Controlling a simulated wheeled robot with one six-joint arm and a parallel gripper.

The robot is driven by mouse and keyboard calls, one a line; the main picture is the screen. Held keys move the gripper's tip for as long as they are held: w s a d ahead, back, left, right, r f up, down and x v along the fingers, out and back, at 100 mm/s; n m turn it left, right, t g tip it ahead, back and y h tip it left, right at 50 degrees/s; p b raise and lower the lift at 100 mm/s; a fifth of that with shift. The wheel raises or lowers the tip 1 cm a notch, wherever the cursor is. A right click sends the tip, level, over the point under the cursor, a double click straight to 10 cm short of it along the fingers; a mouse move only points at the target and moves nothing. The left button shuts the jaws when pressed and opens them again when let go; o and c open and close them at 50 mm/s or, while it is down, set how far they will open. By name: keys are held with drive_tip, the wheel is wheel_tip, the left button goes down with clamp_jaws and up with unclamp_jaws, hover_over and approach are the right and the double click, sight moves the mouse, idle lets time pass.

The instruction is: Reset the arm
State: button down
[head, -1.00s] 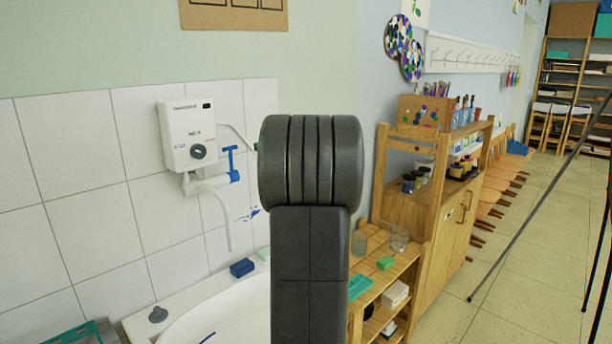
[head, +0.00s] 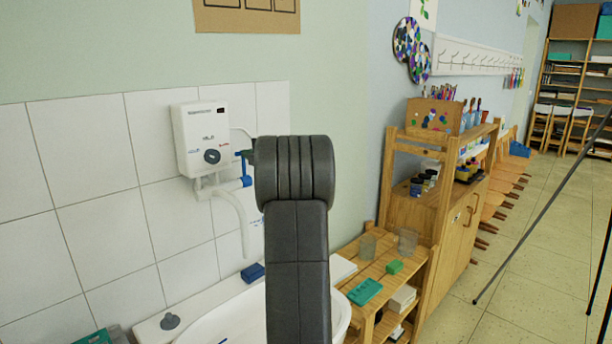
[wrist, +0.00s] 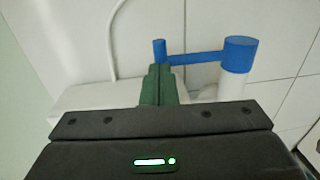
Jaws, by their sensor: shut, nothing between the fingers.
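My gripper (wrist: 159,72) shows in the wrist view as two dark green fingers pressed together, with nothing between them. Behind the fingers is a white wall, with a blue tap (wrist: 237,54) on a white pipe to their right. Whether the fingers touch anything there cannot be told.
The white water heater (head: 202,135) with its blue tap (head: 240,184) is on the tiled wall, close left of my arm. A white sink (head: 230,325) lies below. A wooden shelf (head: 430,205) stands right; the floor (head: 530,250) beyond is mostly open.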

drive_tip(key=d+b, duration=0.1)
drive_tip(key=b, duration=0.2)
drive_tip(key=s+f+t+y+b, duration=0.1)
drive_tip(key=b, duration=0.2)
drive_tip(key=shift+s+d+f+b, duration=0.15)
drive_tip(key=shift+d+f+b, duration=0.15)
drive_tip(key=shift+d, duration=0.1)
drive_tip(key=s+d+m+t+b, duration=0.1)
drive_tip(key=s+d+b, duration=0.1)
drive_tip(key=s+d, duration=0.7)
drive_tip(key=d, duration=0.2)
drive_tip(key=shift+s+d+m+h, duration=0.2)
drive_tip(key=shift+d+m+h, duration=0.1)
